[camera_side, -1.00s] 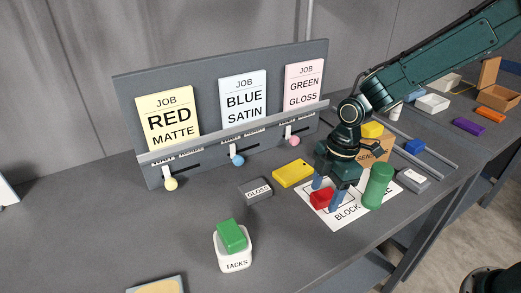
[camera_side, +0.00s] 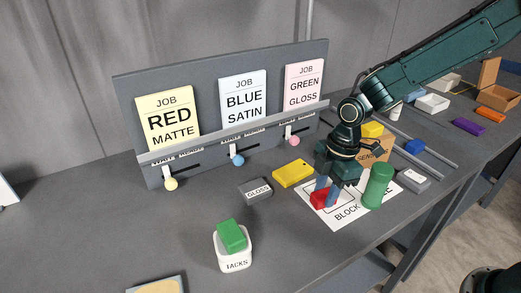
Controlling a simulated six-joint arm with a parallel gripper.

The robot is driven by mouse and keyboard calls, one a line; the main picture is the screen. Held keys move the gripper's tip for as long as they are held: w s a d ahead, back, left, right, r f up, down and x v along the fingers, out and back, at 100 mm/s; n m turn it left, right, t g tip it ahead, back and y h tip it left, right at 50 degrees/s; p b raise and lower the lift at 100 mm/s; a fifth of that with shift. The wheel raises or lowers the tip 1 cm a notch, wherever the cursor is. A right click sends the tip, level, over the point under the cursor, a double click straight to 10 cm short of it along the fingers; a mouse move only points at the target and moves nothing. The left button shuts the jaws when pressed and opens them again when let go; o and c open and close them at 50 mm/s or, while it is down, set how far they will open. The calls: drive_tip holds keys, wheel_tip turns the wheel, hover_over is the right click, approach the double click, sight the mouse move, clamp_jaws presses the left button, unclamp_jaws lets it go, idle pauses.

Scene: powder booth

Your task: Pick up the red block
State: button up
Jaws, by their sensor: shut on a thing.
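The red block (camera_side: 318,201) sits on the white sheet marked "BLOCK" on the table. My gripper (camera_side: 325,196) points down over it, with its two blue fingers shut on the red block. The fingers cover part of the block. The block appears to rest on the sheet, though a small gap beneath it would be hard to see.
A green cylinder (camera_side: 378,186) stands close to the right of my gripper. A yellow block (camera_side: 293,174) and a dark "GLOSS" block (camera_side: 257,190) lie to the left. The job board (camera_side: 210,140) stands behind.

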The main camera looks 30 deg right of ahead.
sight(325, 194)
drive_tip(key=shift+r, duration=0.15)
wheel_tip(325, 194, up, 20)
idle(0.6)
drive_tip(key=shift+f, duration=0.2)
